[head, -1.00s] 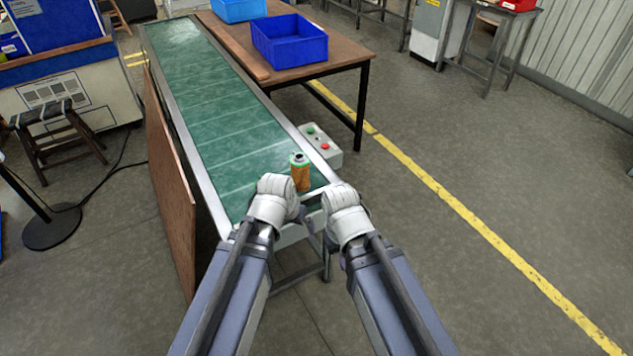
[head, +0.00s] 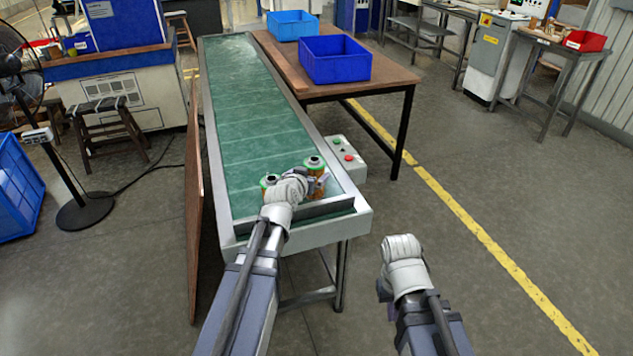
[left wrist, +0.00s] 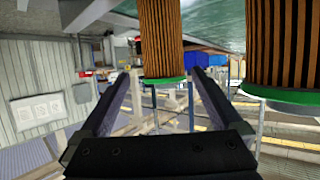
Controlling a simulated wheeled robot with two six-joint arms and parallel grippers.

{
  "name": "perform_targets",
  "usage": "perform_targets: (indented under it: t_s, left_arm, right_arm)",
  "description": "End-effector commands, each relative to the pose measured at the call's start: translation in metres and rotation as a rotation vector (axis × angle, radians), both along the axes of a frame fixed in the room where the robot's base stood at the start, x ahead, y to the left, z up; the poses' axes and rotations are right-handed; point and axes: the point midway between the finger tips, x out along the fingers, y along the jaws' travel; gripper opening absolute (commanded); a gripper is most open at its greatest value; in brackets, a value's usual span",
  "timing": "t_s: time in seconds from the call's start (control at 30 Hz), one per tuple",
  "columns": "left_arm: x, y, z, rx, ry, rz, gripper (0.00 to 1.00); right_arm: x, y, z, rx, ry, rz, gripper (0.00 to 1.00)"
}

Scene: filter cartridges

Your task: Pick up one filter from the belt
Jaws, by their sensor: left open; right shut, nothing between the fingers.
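Two orange pleated filters with green ends stand upright near the front end of the green belt (head: 245,150). The right one (head: 315,164) is partly behind my left gripper (head: 322,184); the left one (head: 268,181) is partly covered by my left wrist. In the left wrist view, one filter (left wrist: 160,38) shows at the open fingertips, in line with the gap; contact cannot be told. The other filter (left wrist: 283,45) stands outside the fingers at the right. My right gripper (head: 402,252) is shut and empty, away from the belt; its fingers are mostly hidden.
A control box (head: 343,157) with buttons is on the belt's right side. A table with a dark blue bin (head: 335,60) and a light blue bin (head: 292,25) stands beyond it. A brown panel (head: 194,200) stands along the belt's left side. The floor at right is open.

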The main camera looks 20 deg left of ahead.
Motion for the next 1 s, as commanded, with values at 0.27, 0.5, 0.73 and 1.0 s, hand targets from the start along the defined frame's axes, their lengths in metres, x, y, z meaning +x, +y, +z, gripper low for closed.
perform_targets:
  t_s: [0.27, 0.5, 0.73, 1.0]
  left_arm:
    - [0.013, 0.000, -0.006, 0.001, 0.001, -0.001, 1.00]
    - [0.042, 0.004, -0.017, 0.001, 0.001, 0.000, 1.00]
    - [0.059, 0.003, -0.024, 0.001, 0.001, -0.002, 1.00]
    - [0.058, 0.003, -0.023, 0.001, 0.001, -0.001, 0.86]
  right_arm:
    - [0.000, 0.000, -0.006, 0.000, 0.000, 0.000, 0.00]
    - [0.000, 0.000, -0.017, 0.000, 0.000, 0.000, 0.00]
    - [0.000, 0.000, -0.023, 0.000, 0.000, 0.000, 0.00]
    - [0.000, 0.000, -0.022, 0.000, 0.000, 0.000, 0.00]
